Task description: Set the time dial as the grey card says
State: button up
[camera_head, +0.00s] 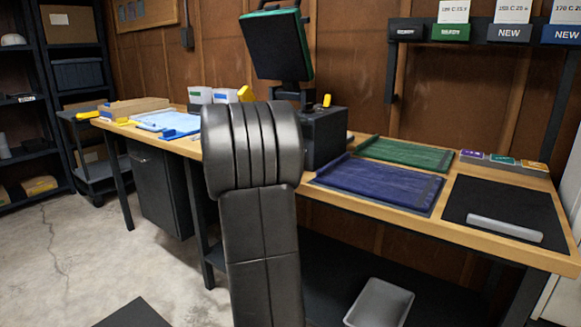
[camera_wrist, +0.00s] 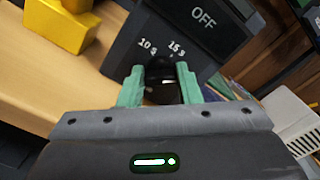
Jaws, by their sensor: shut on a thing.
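The time dial (camera_wrist: 162,72) is a dark round knob on the black control box (camera_wrist: 205,45). White marks "10 s" and "15 s" stand above it and "OFF" shows higher up. The green fingertips of my gripper (camera_wrist: 160,85) are shut on the dial, one on each side. A pale mark shows on the knob, but I cannot tell which setting it points to. In the head view the press (camera_head: 322,140) stands behind my arm, which hides my gripper and the dial. A grey card (camera_head: 510,33) marked "NEW" hangs on the wall rack; the small print above it is hard to read.
The raised platen (camera_head: 279,46) stands above the bench (camera_head: 455,228). Blue (camera_head: 380,186) and green (camera_head: 405,154) cloths lie to the right, beside a black mat (camera_head: 475,205) with a pale roller (camera_head: 504,228). A yellow object (camera_wrist: 58,28) is left of the box in the wrist view.

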jog(key=shift+r+m+b, duration=0.2)
jog(key=shift+m+b, duration=0.7)
jog(key=shift+m, duration=0.2)
jog(key=shift+r, duration=0.15)
jog(key=o, duration=1)
jog(key=shift+d, duration=0.1)
jog(key=shift+f, duration=0.2)
jog(key=shift+s, duration=0.15)
jog(key=p+v, duration=0.2)
jog(key=v, duration=1.1)
jog(key=shift+s+a+p, duration=0.25)
jog(key=shift+p, duration=0.1)
jog(key=shift+w+d, duration=0.1)
jog(key=shift+w, duration=0.05)
